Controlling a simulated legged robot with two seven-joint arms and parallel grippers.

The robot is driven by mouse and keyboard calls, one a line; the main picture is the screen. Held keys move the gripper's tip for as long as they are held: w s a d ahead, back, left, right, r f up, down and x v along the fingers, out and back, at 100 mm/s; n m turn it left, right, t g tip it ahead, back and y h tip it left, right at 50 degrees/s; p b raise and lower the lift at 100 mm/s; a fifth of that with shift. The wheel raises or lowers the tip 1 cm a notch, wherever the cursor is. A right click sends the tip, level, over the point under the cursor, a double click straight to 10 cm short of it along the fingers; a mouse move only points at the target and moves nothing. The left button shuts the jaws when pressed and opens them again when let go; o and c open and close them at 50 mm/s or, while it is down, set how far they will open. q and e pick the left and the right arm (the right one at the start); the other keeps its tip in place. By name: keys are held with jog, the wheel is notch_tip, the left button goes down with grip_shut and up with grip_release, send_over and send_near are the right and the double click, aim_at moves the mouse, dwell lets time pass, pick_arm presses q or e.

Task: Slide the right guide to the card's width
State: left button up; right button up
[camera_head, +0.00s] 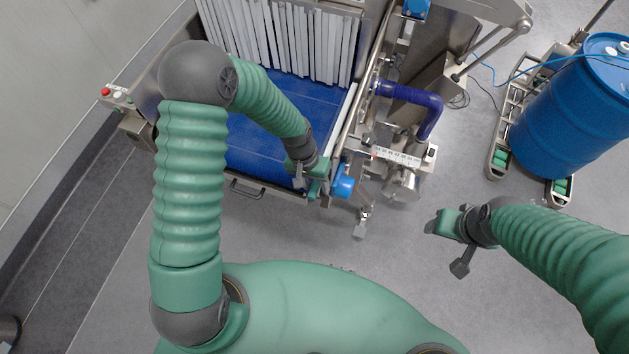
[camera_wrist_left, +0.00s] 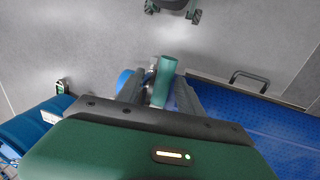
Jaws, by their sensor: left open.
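The right guide (camera_head: 352,112) looks like the steel rail along the right side of the blue conveyor belt (camera_head: 262,135). A white card (camera_head: 397,156) with printed marks, too small to read, lies to its right. My left gripper (camera_head: 311,184) is at the rail's near end, beside a blue knob (camera_head: 344,186). In the left wrist view the open fingers (camera_wrist_left: 160,92) stand either side of a green upright piece (camera_wrist_left: 164,72); I cannot tell whether they touch it. The blue knob shows left of them. My right gripper (camera_head: 448,246) is open and empty over the floor.
Several white upright slats (camera_head: 285,40) stand at the belt's far end. A dark blue pipe (camera_head: 412,95) runs beyond the card. A blue drum (camera_head: 575,115) stands at the right. A handle (camera_head: 246,190) juts from the conveyor's near edge. The front floor is clear.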

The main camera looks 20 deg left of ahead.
pick_arm(q)
jog(key=shift+d+f, duration=0.2)
jog(key=shift+d, duration=0.05)
jog(key=shift+a, duration=0.65)
jog(key=c, duration=0.4)
jog(key=shift+a, duration=0.25)
jog(key=c, duration=0.5)
jog(key=shift+d, duration=0.55)
grip_shut()
jog(key=shift+a, duration=0.25)
pick_arm(e)
jog(key=shift+a+r, duration=0.1)
jog(key=shift+a, duration=0.15)
pick_arm(q)
jog(key=shift+w, duration=0.1)
pick_arm(e)
jog(key=shift+d, duration=0.1)
